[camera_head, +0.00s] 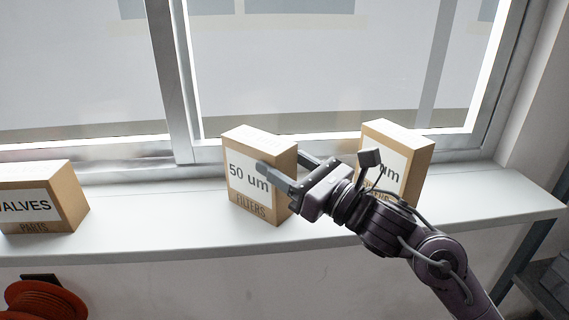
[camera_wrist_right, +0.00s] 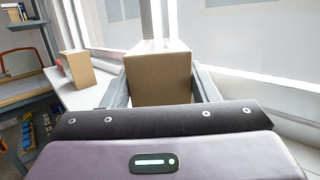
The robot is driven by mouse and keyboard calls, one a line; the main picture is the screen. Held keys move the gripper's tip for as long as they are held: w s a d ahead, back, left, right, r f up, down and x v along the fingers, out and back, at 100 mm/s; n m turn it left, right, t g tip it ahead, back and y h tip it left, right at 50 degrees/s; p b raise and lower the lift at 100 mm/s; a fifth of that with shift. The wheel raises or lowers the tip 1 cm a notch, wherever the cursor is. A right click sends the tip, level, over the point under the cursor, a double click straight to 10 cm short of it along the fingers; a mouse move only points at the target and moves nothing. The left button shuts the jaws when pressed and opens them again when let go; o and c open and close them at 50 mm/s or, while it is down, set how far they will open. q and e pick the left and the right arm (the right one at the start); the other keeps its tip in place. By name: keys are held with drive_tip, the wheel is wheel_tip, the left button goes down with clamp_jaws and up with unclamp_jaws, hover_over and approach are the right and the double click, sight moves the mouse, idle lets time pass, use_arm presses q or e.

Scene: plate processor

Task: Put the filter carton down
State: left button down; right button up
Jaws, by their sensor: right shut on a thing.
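A brown filter carton (camera_head: 247,185) with a white "50 um" label and "FILTERS" below it is upright at the sill, and its base appears to meet the sill's surface. My right gripper (camera_head: 290,172) is shut on this carton, with one finger across its front and the other behind it. In the right wrist view the same carton (camera_wrist_right: 160,78) fills the space between the two fingers (camera_wrist_right: 160,88). A second filter carton (camera_head: 412,150) stands farther right, partly hidden by my right arm. My left gripper is not in view.
A white window sill (camera_head: 130,238) runs below the window frame. A carton labelled "VALVES PARTS" (camera_head: 45,198) stands at the left. An orange reel (camera_head: 45,302) is below the sill at lower left. The sill between the valves carton and the held carton is clear.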

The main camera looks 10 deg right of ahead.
drive_tip(key=o, duration=1.4)
drive_tip(key=shift+c, duration=0.2)
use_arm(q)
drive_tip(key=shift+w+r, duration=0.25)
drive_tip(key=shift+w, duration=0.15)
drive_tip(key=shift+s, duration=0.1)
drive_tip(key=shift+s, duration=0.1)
